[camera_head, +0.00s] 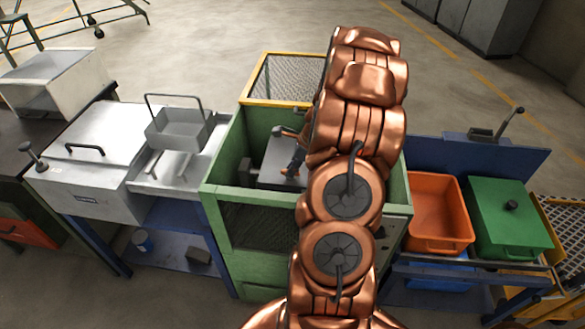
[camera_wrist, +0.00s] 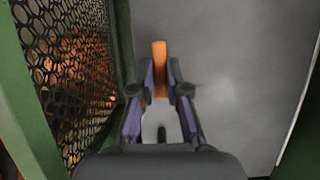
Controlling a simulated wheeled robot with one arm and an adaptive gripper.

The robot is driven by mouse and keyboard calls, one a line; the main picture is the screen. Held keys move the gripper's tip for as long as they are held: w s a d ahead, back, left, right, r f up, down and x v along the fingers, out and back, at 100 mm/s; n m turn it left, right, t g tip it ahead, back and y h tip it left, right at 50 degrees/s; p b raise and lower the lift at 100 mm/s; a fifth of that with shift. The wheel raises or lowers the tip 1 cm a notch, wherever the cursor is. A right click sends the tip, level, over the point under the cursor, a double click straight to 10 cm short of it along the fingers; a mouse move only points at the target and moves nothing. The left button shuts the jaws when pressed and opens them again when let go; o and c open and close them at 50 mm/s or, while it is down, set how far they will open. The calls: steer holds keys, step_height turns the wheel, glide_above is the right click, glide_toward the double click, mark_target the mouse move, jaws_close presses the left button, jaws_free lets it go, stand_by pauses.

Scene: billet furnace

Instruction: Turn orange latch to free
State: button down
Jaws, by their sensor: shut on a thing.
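The orange latch (camera_wrist: 159,55) shows in the wrist view as a narrow upright bar between the fingertips, its far end standing out past them. My gripper (camera_wrist: 160,78) is shut on it, one dark finger on each side. In the head view my gripper (camera_head: 296,160) reaches down inside the green furnace box (camera_head: 222,165), over a grey plate. There the latch is mostly hidden by the fingers and my copper arm, which also covers the box's right part.
A black mesh wall (camera_wrist: 70,70) with an orange glow behind it stands close left of the gripper. A silver basket (camera_head: 180,128) on a bench is left of the box; an orange bin (camera_head: 438,208) and green-lidded bin (camera_head: 508,215) are right.

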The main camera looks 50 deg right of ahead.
steer(key=shift+n, duration=0.3)
steer(key=n+b, duration=0.2)
steer(key=n+g+y+b, duration=0.1)
steer(key=shift+w+d+f+n, duration=0.15)
steer(key=shift+f+n, duration=0.1)
steer(key=shift+n, duration=0.15)
steer(key=n+g+b, duration=0.1)
steer(key=n+b, duration=0.1)
steer(key=n+g+b, duration=0.1)
steer(key=n+b, duration=0.1)
steer(key=n, duration=0.1)
steer(key=shift+w+y, duration=0.15)
steer(key=shift+y, duration=0.25)
steer(key=n+g+b, duration=0.2)
steer(key=n, duration=0.2)
steer(key=shift+w+n+b, duration=0.1)
steer(key=shift+n+b, duration=0.3)
steer(key=shift+r+n+g+h+b, duration=0.15)
steer(key=shift+n+g+b, duration=0.25)
steer(key=shift+n, duration=0.5)
steer(key=shift+n+g+h+b, duration=0.2)
steer(key=shift+n+b, duration=0.25)
steer(key=shift+n, duration=0.45)
steer(key=c, duration=1.2)
jaws_free()
steer(key=shift+r, duration=0.1)
steer(key=shift+o, duration=0.2)
